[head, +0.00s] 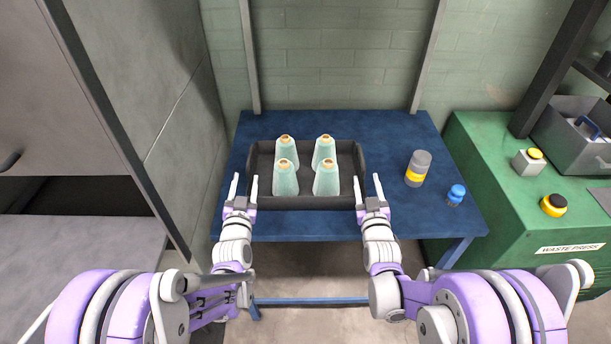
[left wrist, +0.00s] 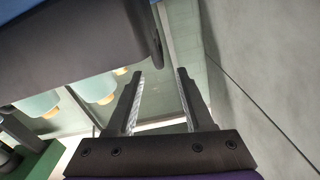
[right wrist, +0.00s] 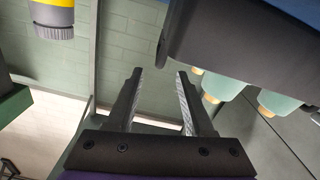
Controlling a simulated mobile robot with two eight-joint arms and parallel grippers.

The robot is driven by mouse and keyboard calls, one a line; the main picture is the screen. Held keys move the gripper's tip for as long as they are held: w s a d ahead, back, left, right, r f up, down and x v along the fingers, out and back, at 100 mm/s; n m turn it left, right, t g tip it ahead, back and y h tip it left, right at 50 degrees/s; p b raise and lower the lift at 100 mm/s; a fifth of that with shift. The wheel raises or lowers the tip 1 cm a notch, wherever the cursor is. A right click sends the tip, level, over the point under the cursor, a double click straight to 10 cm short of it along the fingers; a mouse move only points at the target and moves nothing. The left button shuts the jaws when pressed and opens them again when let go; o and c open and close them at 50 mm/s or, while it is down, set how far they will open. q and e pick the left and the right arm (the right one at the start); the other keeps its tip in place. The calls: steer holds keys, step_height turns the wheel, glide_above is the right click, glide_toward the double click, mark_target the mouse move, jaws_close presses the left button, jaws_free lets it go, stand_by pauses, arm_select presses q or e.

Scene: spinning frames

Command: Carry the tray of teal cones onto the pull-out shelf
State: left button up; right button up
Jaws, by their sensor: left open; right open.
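A black tray (head: 305,203) rests on the blue table, holding several upright teal cones (head: 286,178) with tan tops. My left gripper (head: 244,184) is open at the tray's left end, and my right gripper (head: 367,184) is open at its right end. In the left wrist view the open fingers (left wrist: 160,72) point toward a dark lug on the tray (left wrist: 80,60). The right wrist view likewise shows the tray (right wrist: 230,50) and a lug just beyond the open fingers (right wrist: 160,73). Neither gripper holds anything. A flat grey surface (head: 75,260) at lower left looks like the pull-out shelf.
On the blue table (head: 300,225), a grey and yellow canister (head: 418,168) and a small blue-capped bottle (head: 456,195) stand right of the tray. A green waste press (head: 490,215) with buttons is at the right. A tall grey cabinet (head: 160,110) stands left.

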mark_target(249, 156)
arm_select(q)
steer(key=w, duration=1.1)
steer(key=shift+a, duration=0.1)
arm_select(e)
steer(key=w, duration=1.1)
arm_select(q)
jaws_close()
arm_select(e)
jaws_close()
arm_select(q)
steer(key=shift+a, duration=0.15)
arm_select(e)
steer(key=shift+d, duration=0.15)
